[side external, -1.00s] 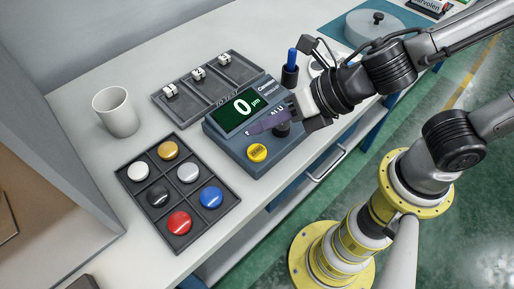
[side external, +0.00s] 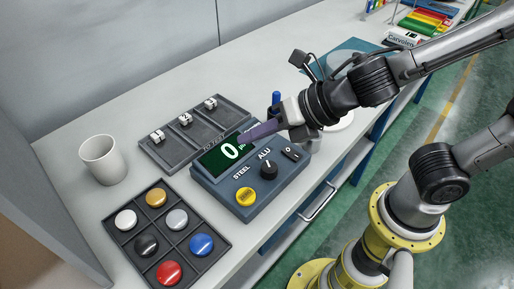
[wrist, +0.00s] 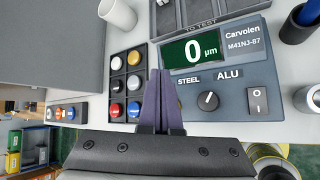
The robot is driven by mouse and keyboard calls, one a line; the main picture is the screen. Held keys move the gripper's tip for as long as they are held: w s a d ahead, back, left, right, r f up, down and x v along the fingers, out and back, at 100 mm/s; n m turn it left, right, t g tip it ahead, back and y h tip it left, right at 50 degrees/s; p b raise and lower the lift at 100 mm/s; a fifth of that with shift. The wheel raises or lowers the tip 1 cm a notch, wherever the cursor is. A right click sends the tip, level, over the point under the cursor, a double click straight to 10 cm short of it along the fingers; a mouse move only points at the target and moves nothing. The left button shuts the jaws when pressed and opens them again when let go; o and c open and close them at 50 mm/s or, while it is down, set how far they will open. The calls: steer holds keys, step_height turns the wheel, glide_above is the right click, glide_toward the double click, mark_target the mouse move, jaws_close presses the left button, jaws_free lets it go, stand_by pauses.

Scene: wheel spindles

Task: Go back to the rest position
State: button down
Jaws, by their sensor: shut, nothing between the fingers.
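My gripper (side external: 246,137) has purple fingers shut together with nothing between them. It hangs above the gauge box, in front of part of its display in the side external view. In the wrist view the closed fingers (wrist: 160,100) point up the picture, between the tray of discs and the gauge box. The blue-grey gauge box (side external: 222,190) shows 0 µm on its green display (wrist: 187,52). Its black knob (side external: 268,170) is clear of the fingers, and its white mark points toward ALU in the wrist view. A yellow button (side external: 245,197) is left of the knob.
A tray (side external: 190,227) of coloured discs lies left of the box. Behind are a tray with white pieces (side external: 182,153) and a white cup (side external: 103,160). A blue pen in a holder (wrist: 303,22) stands right of the box. A grey wall stands at the left.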

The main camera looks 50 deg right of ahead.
steer(key=s+d+r+m+t+h, duration=0.1)
steer(key=d+r+m+h, duration=0.25)
steer(key=d+m, duration=0.6)
steer(key=s+d+r+m+h, duration=0.15)
steer(key=d+r+m, duration=0.25)
steer(key=d+m, duration=0.5)
steer(key=s+f+m+g, duration=0.4)
steer(key=s+m, duration=0.6)
steer(key=m, duration=0.3)
steer(key=shift+s+d+f+m, duration=0.2)
steer(key=shift+d+f+m, duration=0.1)
steer(key=shift+d+m, duration=0.05)
